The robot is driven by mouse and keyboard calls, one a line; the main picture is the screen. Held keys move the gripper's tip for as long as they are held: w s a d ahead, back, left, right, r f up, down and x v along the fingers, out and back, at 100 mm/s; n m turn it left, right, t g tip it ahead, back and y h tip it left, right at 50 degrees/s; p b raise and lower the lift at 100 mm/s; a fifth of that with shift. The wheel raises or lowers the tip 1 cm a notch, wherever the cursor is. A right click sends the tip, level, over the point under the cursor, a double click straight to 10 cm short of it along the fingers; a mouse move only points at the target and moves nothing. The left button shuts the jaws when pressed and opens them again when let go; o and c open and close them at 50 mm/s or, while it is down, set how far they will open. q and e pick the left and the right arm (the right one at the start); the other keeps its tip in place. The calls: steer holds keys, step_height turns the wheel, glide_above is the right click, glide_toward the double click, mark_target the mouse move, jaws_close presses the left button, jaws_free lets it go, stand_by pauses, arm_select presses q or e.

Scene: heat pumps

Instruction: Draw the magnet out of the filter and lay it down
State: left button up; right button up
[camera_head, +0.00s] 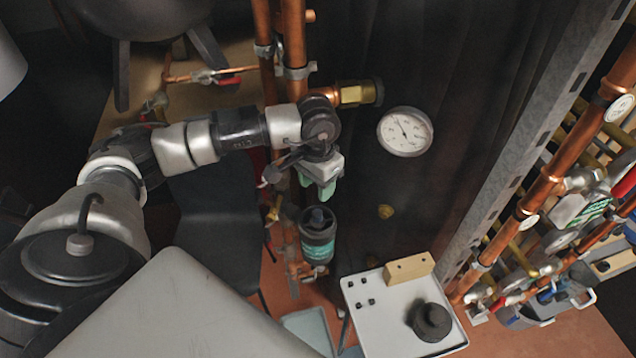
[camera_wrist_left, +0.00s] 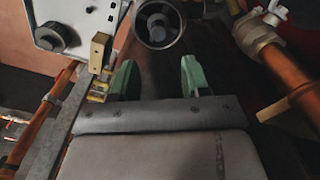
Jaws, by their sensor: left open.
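The filter (camera_head: 318,250) is a dark upright canister with a teal label, mounted on the copper pipework. A small dark knob (camera_head: 317,217) stands at the middle of its top and looks like the magnet's upper end; the rest of it is hidden inside. In the left wrist view the filter's round top (camera_wrist_left: 176,40) and the knob (camera_wrist_left: 156,28) show at the upper middle. My left gripper (camera_head: 321,188), with green fingertips, is above the filter and apart from it. In the left wrist view its two fingers (camera_wrist_left: 157,76) are spread with nothing between them. My right gripper is not in view.
A white-topped stand (camera_head: 385,330) is right of the filter, bearing a wooden block (camera_head: 408,269), a black round part (camera_head: 430,322) and several small dark pieces. Its front left has bare room. A pressure gauge (camera_head: 405,131) and copper pipes (camera_head: 294,45) are near my left arm.

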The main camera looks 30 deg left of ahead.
mark_target(317, 212)
arm_select(q)
steer(key=shift+f, duration=0.6)
step_height(317, 212, down, 7)
steer(key=b, duration=0.5)
steer(key=shift+d, duration=0.1)
steer(key=shift+f+b, duration=0.45)
steer(key=shift+b, duration=0.35)
steer(key=shift+r, duration=0.1)
steer(key=shift+c, duration=0.5)
steer(key=c, duration=0.7)
steer(key=shift+o, duration=0.2)
steer(key=shift+r, duration=0.1)
